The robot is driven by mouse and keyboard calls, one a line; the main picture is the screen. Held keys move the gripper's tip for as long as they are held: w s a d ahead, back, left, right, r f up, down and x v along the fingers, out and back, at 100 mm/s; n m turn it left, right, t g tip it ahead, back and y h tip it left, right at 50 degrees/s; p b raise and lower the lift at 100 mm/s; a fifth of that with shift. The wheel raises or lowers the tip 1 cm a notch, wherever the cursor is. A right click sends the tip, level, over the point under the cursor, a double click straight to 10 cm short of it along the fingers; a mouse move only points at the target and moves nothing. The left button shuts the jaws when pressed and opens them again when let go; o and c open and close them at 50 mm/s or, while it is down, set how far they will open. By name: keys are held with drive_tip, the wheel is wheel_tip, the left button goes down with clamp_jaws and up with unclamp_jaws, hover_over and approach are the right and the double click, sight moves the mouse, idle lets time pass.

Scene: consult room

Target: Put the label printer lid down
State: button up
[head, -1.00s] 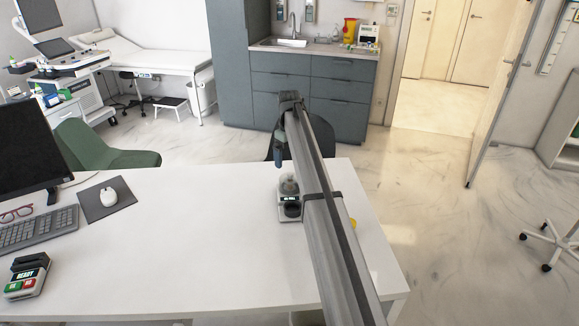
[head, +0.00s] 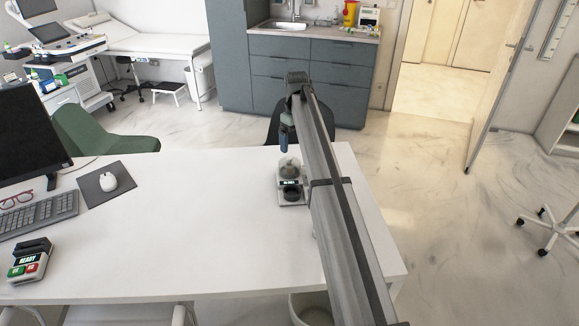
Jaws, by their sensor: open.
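A small desk device (head: 30,261) at the lower left has a lit READY screen, green and red buttons and a dark raised part at its back. It looks like the label printer, with that dark part (head: 33,246) possibly its lid standing up. My gripper (head: 284,150) hangs at the far end of my arm, near the table's far edge, open and small in the picture. It is far from the READY device. It is just above and behind another small device (head: 291,198) with a clear dome and a dark round well; contact cannot be told.
The white desk (head: 180,235) is clear in the middle. A keyboard (head: 38,213), monitor (head: 30,135) and mouse (head: 108,181) on a dark pad stand at the left. A green chair (head: 105,135) and a dark chair stand behind. My arm hides part of the desk's right side.

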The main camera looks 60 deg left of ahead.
sight(291, 161)
drive_tip(key=s+d+y, duration=0.1)
drive_tip(key=d, duration=0.4)
drive_tip(key=a+f+m+y, duration=0.1)
drive_tip(key=a+f, duration=0.1)
drive_tip(key=f, duration=0.2)
drive_tip(key=a+f+m+y, duration=0.1)
drive_tip(key=a+f+m, duration=0.1)
drive_tip(key=a+f, duration=0.1)
drive_tip(key=a+f+m+y, duration=0.1)
drive_tip(key=a+f+m, duration=0.1)
drive_tip(key=f, duration=0.3)
drive_tip(key=shift+w+a+f+t+y, duration=0.3)
drive_tip(key=shift+a+t, duration=0.1)
drive_tip(key=shift+a, duration=0.15)
drive_tip(key=c, duration=0.8)
